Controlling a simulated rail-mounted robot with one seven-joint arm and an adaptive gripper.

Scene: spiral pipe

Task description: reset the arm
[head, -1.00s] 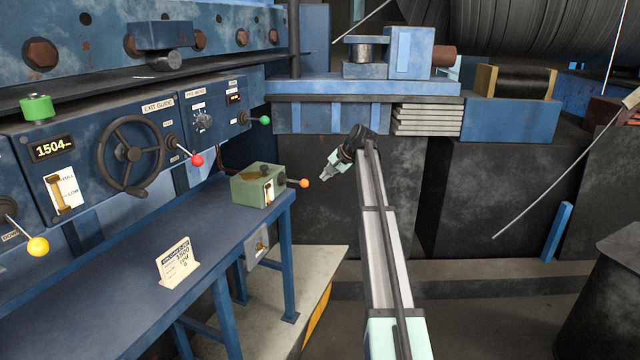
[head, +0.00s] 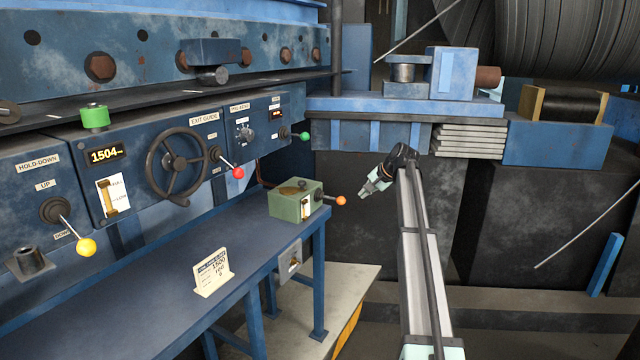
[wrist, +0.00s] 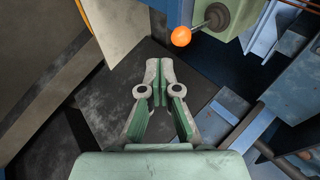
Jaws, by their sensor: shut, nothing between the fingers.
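My gripper (head: 367,192) is at the end of my arm, right of the bench, in free air. It points down and to the left in the head view. In the wrist view my gripper (wrist: 159,68) has its fingertips together with nothing between them. The green box (head: 296,203) with an orange-knobbed lever (head: 341,200) stands on the bench's right end, a short gap left of my gripper. The orange knob (wrist: 181,36) also shows near the top of the wrist view, apart from the fingers.
The blue bench (head: 150,290) carries a small card (head: 213,272). The control panel behind it has a handwheel (head: 177,161), a red-knobbed lever (head: 238,173) and a yellow-knobbed lever (head: 86,247). A dark block (head: 530,220) stands behind my arm. Open space surrounds my gripper.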

